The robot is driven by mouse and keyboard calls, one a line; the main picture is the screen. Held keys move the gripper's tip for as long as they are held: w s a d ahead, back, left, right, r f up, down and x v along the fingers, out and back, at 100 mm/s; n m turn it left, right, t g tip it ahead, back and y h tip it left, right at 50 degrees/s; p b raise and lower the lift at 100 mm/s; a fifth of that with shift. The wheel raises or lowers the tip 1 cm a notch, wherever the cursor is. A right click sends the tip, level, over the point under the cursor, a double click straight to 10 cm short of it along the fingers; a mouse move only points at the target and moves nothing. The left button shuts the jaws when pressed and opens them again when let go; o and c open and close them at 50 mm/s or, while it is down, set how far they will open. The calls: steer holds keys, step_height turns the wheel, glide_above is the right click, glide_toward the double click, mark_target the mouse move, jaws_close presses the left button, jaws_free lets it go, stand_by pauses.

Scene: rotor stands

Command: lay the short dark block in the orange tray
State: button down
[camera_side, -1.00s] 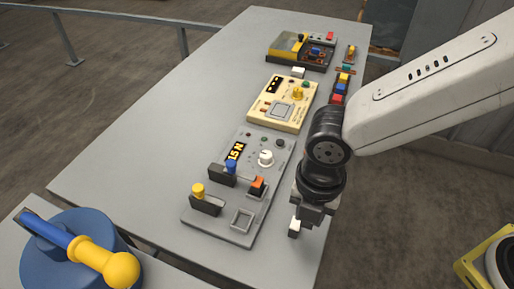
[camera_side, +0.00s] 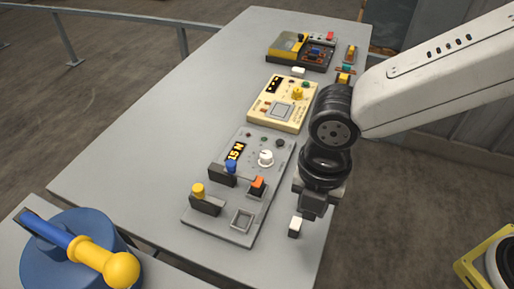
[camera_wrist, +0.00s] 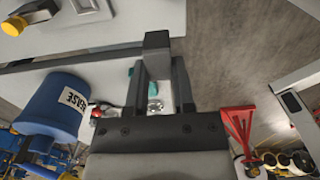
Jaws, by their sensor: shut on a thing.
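My gripper (camera_side: 312,203) is over the right edge of the grey bench, beside the grey control panel. It appears shut on a short dark block (camera_wrist: 157,42), which shows at the fingertips in the wrist view (camera_wrist: 160,70). I cannot make out an orange tray in either view.
The grey panel (camera_side: 220,225) carries a yellow knob, a blue knob and an orange switch. A cream panel (camera_side: 284,101) and a dark unit (camera_side: 300,52) lie farther back. A blue drum (camera_side: 45,265) with a yellow-handled tool stands front left. The bench's left side is clear.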

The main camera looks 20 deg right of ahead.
steer(key=shift+w+d, duration=0.1)
steer(key=w+d+f, duration=0.2)
steer(key=w+d, duration=0.3)
steer(key=d, duration=0.6)
steer(key=w+d+f, duration=0.2)
steer(key=w+d, duration=0.4)
steer(key=d, duration=0.6)
steer(key=shift+w+d+f, duration=0.15)
steer(key=shift+w, duration=0.05)
steer(key=w+f, duration=0.2)
steer(key=w, duration=0.2)
steer(key=w+f, duration=0.3)
steer(key=w, duration=0.1)
steer(key=w+a+f, duration=0.1)
steer(key=w+f, duration=0.2)
steer(key=w, duration=0.1)
steer(key=shift+w+a+f, duration=0.1)
steer(key=shift+w+f, duration=0.1)
steer(key=shift+w, duration=0.05)
steer(key=shift+w+f, duration=0.45)
